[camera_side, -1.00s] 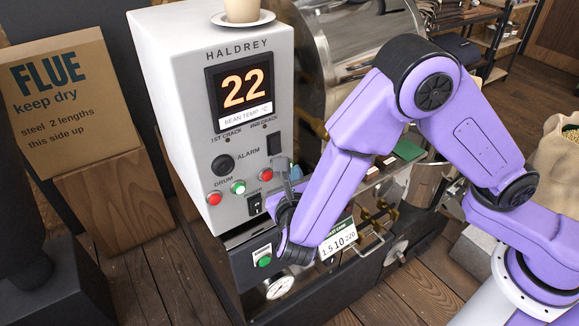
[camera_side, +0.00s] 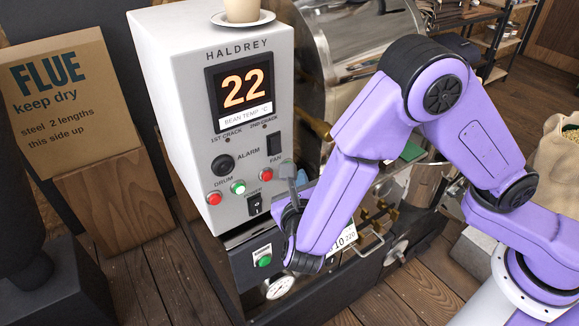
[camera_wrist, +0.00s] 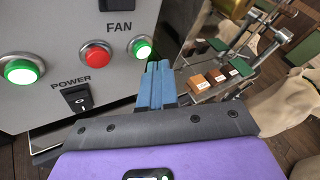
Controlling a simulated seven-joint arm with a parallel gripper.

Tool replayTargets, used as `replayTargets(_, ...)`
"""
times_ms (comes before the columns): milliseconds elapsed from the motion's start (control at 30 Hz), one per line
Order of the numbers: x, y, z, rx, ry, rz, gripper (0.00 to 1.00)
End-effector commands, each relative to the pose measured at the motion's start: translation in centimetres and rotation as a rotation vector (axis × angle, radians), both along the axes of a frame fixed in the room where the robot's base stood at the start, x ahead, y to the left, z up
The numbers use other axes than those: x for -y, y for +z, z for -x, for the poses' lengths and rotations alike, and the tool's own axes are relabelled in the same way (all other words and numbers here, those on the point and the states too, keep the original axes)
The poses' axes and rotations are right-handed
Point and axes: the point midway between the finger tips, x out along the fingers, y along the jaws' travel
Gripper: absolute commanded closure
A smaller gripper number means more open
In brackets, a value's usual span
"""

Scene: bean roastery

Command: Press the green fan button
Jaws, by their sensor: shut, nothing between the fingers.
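The green fan button (camera_wrist: 142,47) is on the panel under the FAN label in the wrist view, with a bright, lit-looking face. The red fan button (camera_wrist: 95,54) is just left of it and also shows in the side view (camera_side: 266,174). My gripper (camera_wrist: 155,68) is shut and empty, its blue fingertips together just below and slightly right of the green fan button in the wrist view. I cannot tell the exact gap, but the fingers look apart from the button. In the side view my gripper (camera_side: 289,171) hides the green fan button.
The green drum button (camera_wrist: 20,69) and the black power switch (camera_wrist: 76,98) are nearby on the panel. A separate green button (camera_side: 264,261) sits lower on the base. Small blocks (camera_wrist: 215,76) and metal fittings are right of the panel. A cup (camera_side: 241,10) stands on top.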

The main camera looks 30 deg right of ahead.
Motion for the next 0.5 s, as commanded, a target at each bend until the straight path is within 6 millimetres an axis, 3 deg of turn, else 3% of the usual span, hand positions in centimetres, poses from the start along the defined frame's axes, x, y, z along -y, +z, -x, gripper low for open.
replayTargets(167,0.0,0.0,0.4,0.000,0.001,0.000,1.00)
replayTargets(500,-0.1,0.0,3.2,-0.001,0.002,0.000,1.00)
